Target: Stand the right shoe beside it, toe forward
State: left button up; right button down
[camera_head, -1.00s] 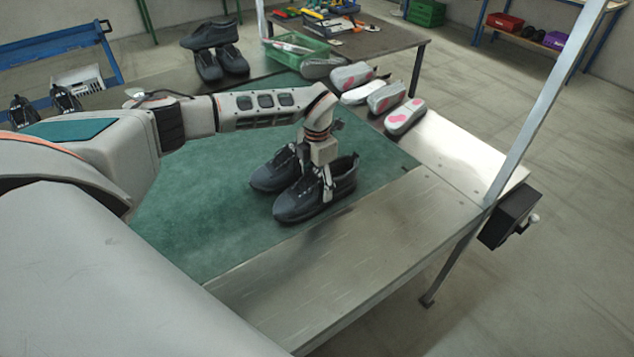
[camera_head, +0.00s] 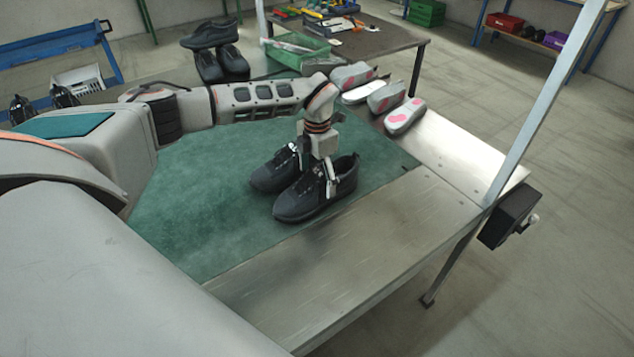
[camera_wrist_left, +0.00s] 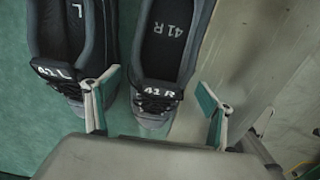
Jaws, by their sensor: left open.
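The right shoe (camera_head: 305,200), dark grey and marked 41 R, stands upright on the green mat (camera_head: 215,225), toe to the lower left in the head view. The left shoe (camera_head: 266,178), marked 41 L, stands close beside it, toe the same way. In the left wrist view the right shoe (camera_wrist_left: 165,60) is at centre and the left shoe (camera_wrist_left: 72,45) is at left. My left gripper (camera_head: 317,172) is open just above the right shoe. In the left wrist view its fingers (camera_wrist_left: 155,105) are apart, on either side of the tongue. My right gripper is out of view.
Several grey soles or insoles, some with pink patches (camera_head: 405,117), lie along the back right edge. A green crate (camera_head: 297,48) and more dark shoes (camera_head: 222,65) are at the back. The front metal strip (camera_head: 340,265) is clear.

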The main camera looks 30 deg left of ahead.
pick_arm(q)
notch_tip(320, 180, up, 10)
dwell(0.3)
dwell(0.5)
